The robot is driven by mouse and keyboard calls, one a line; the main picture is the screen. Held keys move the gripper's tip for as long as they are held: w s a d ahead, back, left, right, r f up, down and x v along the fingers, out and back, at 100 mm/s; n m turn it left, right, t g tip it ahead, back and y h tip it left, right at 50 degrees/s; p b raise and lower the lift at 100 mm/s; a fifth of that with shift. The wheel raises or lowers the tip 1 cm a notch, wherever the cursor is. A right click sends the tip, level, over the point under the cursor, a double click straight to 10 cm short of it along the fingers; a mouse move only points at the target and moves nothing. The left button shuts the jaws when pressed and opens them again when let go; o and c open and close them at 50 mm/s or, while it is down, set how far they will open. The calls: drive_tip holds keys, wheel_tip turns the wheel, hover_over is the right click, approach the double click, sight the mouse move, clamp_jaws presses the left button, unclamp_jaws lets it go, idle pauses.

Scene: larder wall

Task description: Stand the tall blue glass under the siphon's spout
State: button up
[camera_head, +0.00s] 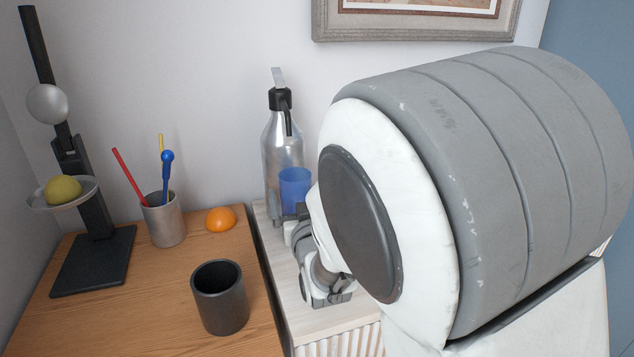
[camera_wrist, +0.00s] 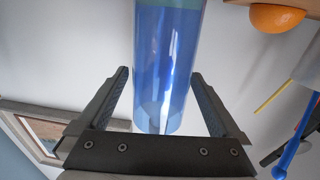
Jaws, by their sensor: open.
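The tall blue glass (camera_head: 295,184) is see-through and appears upright in front of the silver siphon (camera_head: 283,150), below its dark spout (camera_head: 289,124). I cannot tell whether it is exactly under the spout. Its lower part is hidden behind my gripper (camera_head: 300,211) in the head view. In the wrist view, which is upside down, the glass (camera_wrist: 165,60) lies between the two fingers of my gripper (camera_wrist: 160,74). The fingers are open on either side of it, with narrow gaps; any contact is unclear.
On the wooden top are a dark cup (camera_head: 220,298), an orange (camera_head: 220,219), a metal holder with coloured sticks (camera_head: 164,220), and a black stand (camera_head: 97,262) with a yellow fruit in its dish. A pale, lower-looking surface (camera_head: 290,292) lies beside it. My arm hides the right side.

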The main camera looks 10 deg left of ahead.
drive_tip(key=shift+f, duration=0.15)
drive_tip(key=shift+r+p, duration=0.6)
drive_tip(key=shift+p, duration=0.2)
drive_tip(key=v, duration=0.6)
drive_tip(key=shift+s, duration=0.15)
drive_tip(key=shift+b+v, duration=2.85)
drive_tip(key=shift+b, duration=2.3)
drive_tip(key=shift+d, duration=0.1)
